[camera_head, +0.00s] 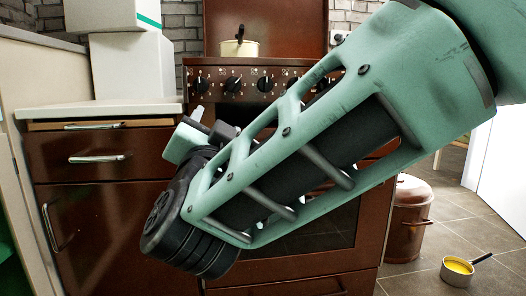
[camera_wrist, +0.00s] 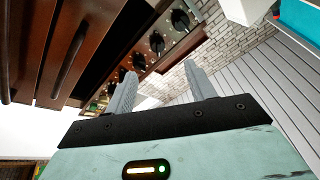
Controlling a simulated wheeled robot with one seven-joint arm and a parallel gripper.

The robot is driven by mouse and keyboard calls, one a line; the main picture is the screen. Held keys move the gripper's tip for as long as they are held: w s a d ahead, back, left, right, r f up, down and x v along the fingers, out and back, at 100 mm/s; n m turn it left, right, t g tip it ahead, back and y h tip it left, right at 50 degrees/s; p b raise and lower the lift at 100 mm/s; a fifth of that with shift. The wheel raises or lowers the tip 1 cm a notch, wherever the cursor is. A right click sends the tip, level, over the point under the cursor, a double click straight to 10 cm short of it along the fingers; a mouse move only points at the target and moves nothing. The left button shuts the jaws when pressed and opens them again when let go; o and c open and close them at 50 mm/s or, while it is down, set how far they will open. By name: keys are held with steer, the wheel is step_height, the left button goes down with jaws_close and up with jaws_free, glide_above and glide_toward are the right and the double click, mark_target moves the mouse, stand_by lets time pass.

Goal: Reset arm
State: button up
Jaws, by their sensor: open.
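My gripper (camera_wrist: 163,88) is open in the wrist view. Its two grey fingers stand apart with nothing between them. The brown stove's knob panel and a brick wall show beyond the fingers. In the head view my green arm reaches from the upper right down across the front of the stove (camera_head: 335,222). It hides much of the stove and part of the cabinet's edge. Only a small part of my gripper (camera_head: 182,140) shows behind the wrist there, and its fingertips are not clear.
A brown cabinet (camera_head: 98,158) with metal handles stands left of the stove; its top drawer (camera_head: 100,124) looks slightly open. White boxes (camera_head: 130,66) sit on its counter. A pot (camera_head: 239,47) stands on the stove. A lidded bin (camera_head: 410,215) and a yellow-filled saucepan (camera_head: 457,270) are on the tiled floor at right.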

steer(key=s+d+f+n+g+y+p, duration=0.1)
steer(key=s+d+f+n+g+p, duration=0.3)
steer(key=s+d+n+g+p, duration=0.35)
steer(key=s+d+f+n+g+p, duration=0.45)
steer(key=s+d+g+p, duration=0.3)
steer(key=g, duration=0.35)
steer(key=s+d+r+g+h+p, duration=0.2)
steer(key=s+d+g+h+p, duration=0.15)
steer(key=s+d, duration=0.65)
step_height(320, 180, up, 36)
steer(key=w+d+p, duration=0.1)
steer(key=w+p, duration=0.1)
steer(key=p, duration=3.4)
steer(key=shift+w+d+f+n+t, duration=0.15)
steer(key=shift+n+t, duration=0.15)
